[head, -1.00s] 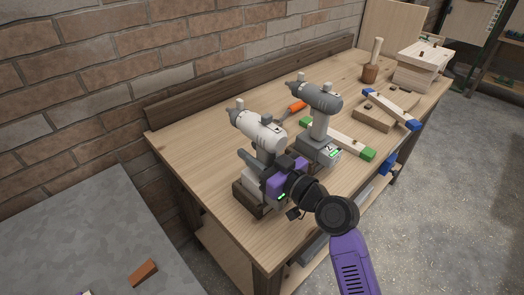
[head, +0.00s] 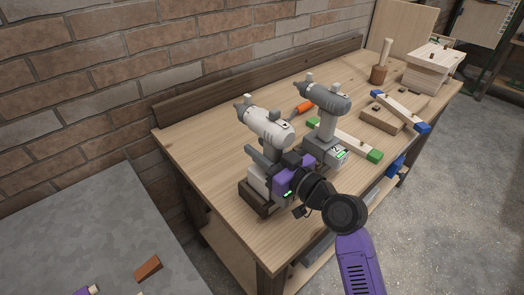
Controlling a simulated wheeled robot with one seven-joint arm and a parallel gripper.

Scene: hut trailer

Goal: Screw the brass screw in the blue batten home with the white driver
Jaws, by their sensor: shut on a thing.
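The white driver (head: 268,127) stands upright in a dark wooden holder (head: 252,200) at the near left of the bench, its nose toward the wall. My gripper (head: 276,160) is shut on its handle; the purple gripper body hides part of the grip and battery. The blue batten (head: 402,110), a pale strip with blue ends, lies across a wooden block (head: 388,121) at the bench's right side. A small dark spot on the batten may be the brass screw (head: 404,108); it is too small to tell how far it stands out.
A grey driver (head: 327,97) stands close to the right of the white one. A green-ended batten (head: 350,141), an orange-handled tool (head: 304,107), a mallet (head: 380,73) and a wooden box (head: 432,70) are on the bench.

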